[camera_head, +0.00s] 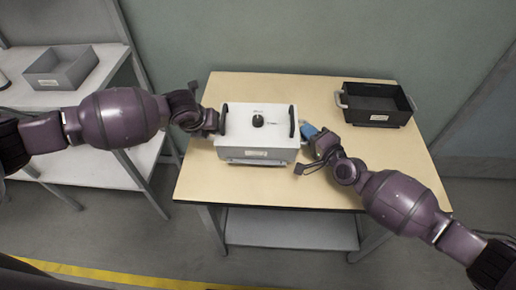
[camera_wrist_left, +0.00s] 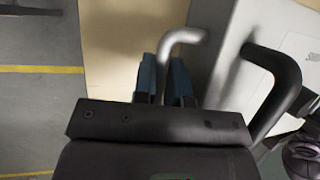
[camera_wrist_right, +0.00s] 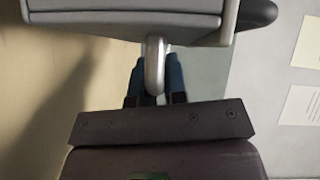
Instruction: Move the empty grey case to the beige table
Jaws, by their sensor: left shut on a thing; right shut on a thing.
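The empty grey case (camera_head: 87,62), an open box, stands on the white shelf at the left, apart from both grippers. A white box (camera_head: 270,117) with a black knob and two black handles stands on the beige table (camera_head: 325,195). Its lower front is grey with a label. My left gripper (camera_head: 218,122) is at the box's left side, shut on a silver handle (camera_wrist_left: 182,38). My right gripper (camera_head: 310,131) is at its right side, shut on another silver handle (camera_wrist_right: 155,65). Arms and box hide both handles in the head view.
A black open tray (camera_head: 376,90) with grey handles stands at the back right of the table. The white shelf unit (camera_head: 35,98) is at the left, with a gap before the table. The table's front strip is clear. A yellow line (camera_head: 110,277) crosses the floor.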

